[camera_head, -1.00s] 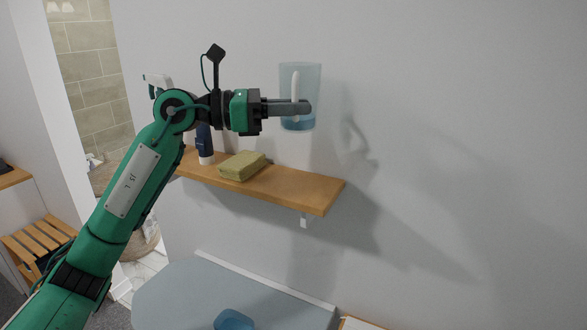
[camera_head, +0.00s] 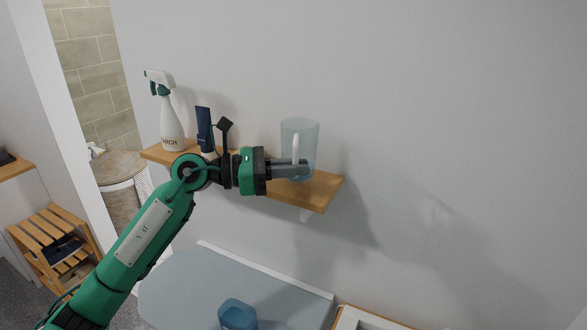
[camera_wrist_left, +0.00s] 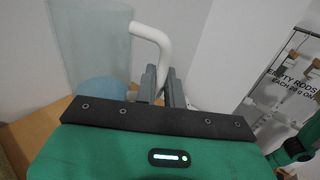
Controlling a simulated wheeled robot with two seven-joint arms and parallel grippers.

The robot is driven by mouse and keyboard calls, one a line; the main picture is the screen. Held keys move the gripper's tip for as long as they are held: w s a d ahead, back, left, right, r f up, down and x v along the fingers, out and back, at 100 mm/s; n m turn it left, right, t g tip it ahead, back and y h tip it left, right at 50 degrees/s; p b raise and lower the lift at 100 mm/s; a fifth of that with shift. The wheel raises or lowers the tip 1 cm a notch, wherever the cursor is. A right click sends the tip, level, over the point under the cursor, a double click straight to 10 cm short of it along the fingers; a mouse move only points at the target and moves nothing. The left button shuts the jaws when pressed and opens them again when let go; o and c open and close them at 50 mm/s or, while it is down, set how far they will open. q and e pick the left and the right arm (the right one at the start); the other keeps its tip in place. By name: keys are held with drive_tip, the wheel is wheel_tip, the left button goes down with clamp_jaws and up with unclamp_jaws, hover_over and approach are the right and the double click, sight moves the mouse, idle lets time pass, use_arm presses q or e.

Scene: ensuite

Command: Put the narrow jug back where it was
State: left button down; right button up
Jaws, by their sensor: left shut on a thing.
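The narrow jug (camera_head: 302,135) is a tall, clear bluish vessel with a white handle. It is upright at the right part of the wooden wall shelf (camera_head: 322,192). Its base is at about shelf height; I cannot tell whether it touches the board. My left gripper (camera_head: 303,170) is shut on the jug's handle from the left. In the left wrist view the white handle (camera_wrist_left: 152,36) runs down between the two fingers (camera_wrist_left: 160,88), with the clear jug body (camera_wrist_left: 92,45) to the left. My right gripper is in neither view.
A white spray bottle (camera_head: 171,120) and a dark blue tube (camera_head: 205,130) stand on the shelf's left part. My left arm hides the middle of the shelf. Below are a grey-blue surface (camera_head: 230,285) and a blue container (camera_head: 237,314). The wall to the right is bare.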

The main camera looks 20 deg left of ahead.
use_arm(q)
drive_tip(key=shift+f, duration=0.55)
drive_tip(key=shift+f, duration=0.3)
drive_tip(key=c, duration=1.5)
unclamp_jaws()
drive_tip(key=shift+r, duration=0.1)
